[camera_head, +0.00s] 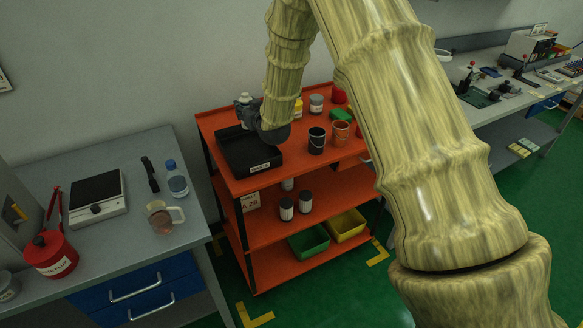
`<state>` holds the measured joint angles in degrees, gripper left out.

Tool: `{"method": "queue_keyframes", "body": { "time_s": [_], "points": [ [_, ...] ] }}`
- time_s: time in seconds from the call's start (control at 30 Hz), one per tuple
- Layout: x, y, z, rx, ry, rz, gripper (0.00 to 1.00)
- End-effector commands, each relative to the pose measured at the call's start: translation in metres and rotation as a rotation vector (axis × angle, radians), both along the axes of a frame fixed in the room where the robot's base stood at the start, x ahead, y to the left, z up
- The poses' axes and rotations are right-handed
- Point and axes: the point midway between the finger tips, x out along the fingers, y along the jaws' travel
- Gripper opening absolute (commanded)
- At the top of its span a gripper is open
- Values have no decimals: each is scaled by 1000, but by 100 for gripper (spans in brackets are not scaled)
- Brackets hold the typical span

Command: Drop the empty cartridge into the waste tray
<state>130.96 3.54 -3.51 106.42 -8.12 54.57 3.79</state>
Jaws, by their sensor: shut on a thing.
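The waste tray (263,165) is a black, low-walled box with a white label on its front. It stands at the left end of the top shelf of the orange cart. My gripper (246,107) is dark and small in the head view, above the back part of the tray. It is shut on a small whitish piece (245,97), which seems to be the empty cartridge. The cartridge looks held above the tray, not resting in it. My wrist hides part of the tray's inside, and the fingertips are too small to see clearly.
The orange cart's (237,187) top shelf also holds a dark cup (317,141), an orange-brown cup (340,133), a green item (341,115) and small bottles right of the tray. A grey bench (112,232) with a scale (97,194) stands left. My arm hides the cart's right end.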

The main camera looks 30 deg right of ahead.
Motion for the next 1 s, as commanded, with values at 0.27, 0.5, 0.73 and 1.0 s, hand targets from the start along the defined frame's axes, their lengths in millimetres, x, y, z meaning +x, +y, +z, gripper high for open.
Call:
{"method": "queue_keyframes", "body": {
  "time_s": [0.27,0.5,0.73,1.0],
  "points": [
    [-9,3,-5,0,-9,2,8],
    [3,7,-38,-1,3,7,8],
    [4,6,-59,-1,2,5,8],
    [6,7,-63,-1,3,7,8]
  ]
}}
